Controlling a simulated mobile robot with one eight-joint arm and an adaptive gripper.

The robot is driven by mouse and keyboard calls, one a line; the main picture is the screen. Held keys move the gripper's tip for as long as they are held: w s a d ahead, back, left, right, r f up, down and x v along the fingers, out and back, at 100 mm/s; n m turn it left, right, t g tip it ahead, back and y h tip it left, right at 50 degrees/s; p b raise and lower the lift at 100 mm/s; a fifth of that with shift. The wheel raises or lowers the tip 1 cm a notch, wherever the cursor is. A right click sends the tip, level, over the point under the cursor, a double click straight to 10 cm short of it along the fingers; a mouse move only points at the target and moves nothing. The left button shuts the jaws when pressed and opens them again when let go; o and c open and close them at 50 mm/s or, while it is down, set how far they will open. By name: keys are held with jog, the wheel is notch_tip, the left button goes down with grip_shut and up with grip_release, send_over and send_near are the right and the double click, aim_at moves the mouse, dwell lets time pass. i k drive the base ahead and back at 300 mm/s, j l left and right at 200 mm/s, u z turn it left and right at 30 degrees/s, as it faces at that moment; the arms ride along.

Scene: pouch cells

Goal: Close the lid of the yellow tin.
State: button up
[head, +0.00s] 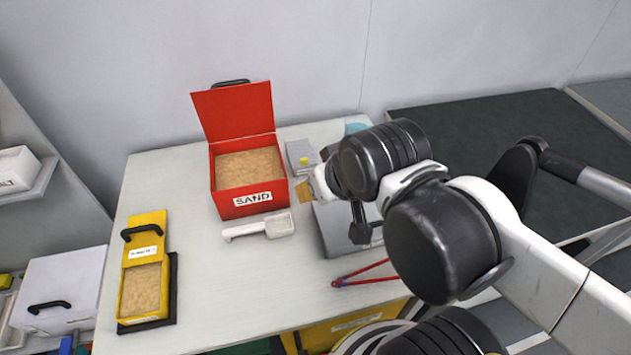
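The yellow tin (122,299) stands on a black base at the left of the table, with sand-coloured filling showing in its near part. Its yellow lid (148,222) is open at the far end, with a black handle and a white label. I cannot tell its exact tilt. My gripper (361,228) seems to be the dark part below my arm's wrist, right of the table's middle and well to the right of the tin. My arm hides much of it, and its fingers cannot be made out.
A red SAND box (231,205) with its lid up stands at the back middle, a white scoop (260,229) before it. A grey case (335,238) and red-handled tool (366,275) lie near my arm. The table (228,290) is clear between the tin and the tool.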

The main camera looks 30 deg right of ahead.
aim_at(144, 235)
jog(key=j+u, duration=0.4)
jog(key=i+j+u, duration=0.15)
jog(key=u, duration=0.2)
